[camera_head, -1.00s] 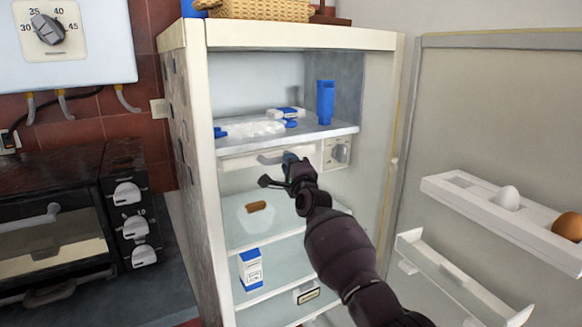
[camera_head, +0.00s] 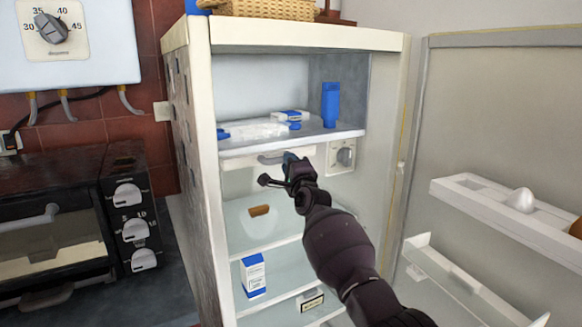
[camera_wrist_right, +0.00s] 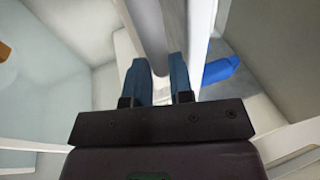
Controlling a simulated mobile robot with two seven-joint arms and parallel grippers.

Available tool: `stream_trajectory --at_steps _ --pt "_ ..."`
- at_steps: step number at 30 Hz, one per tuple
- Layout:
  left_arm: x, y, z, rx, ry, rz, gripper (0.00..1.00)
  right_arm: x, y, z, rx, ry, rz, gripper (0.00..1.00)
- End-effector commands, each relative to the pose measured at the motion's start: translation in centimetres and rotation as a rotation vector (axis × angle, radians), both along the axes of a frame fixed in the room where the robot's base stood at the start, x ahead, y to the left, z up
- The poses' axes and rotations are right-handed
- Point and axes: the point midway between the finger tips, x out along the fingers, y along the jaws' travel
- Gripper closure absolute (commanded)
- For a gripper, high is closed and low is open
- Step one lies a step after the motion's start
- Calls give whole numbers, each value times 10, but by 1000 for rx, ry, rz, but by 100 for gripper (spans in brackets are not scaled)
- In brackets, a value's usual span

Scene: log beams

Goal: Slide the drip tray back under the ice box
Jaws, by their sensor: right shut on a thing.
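The drip tray (camera_head: 240,162) is a shallow white tray with a handle on its front. It sits just below the ice box shelf (camera_head: 300,137) in the open fridge. My right gripper (camera_head: 290,160) is at the right part of the tray's front. In the right wrist view the two blue fingers (camera_wrist_right: 158,80) are shut on the pale handle (camera_wrist_right: 152,35) between them. How far the tray sticks out is hard to tell. My left gripper is not in view.
A dial box (camera_head: 342,155) is right of the tray. Lower shelves hold a carton (camera_head: 252,275) and a brown-topped container. The open door (camera_head: 500,110) with egg racks is at right.

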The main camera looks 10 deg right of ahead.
Motion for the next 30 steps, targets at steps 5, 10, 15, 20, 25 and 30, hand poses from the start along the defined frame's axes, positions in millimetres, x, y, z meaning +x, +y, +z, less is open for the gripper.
stream_trajectory --at_steps 5,10,15,20,25,30 --pt "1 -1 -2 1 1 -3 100 4 1 -1 -1 1 0 100" --pt "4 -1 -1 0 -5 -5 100 8 3 -1 -1 0 0 100" --pt "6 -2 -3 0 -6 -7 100 12 4 -1 -1 0 0 100" --pt "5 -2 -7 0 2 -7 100 16 5 -1 -1 1 -1 100" --pt "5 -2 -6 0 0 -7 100 15 5 1 -1 -1 0 56" --pt "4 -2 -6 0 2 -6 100 15 5 0 -1 -1 0 49"
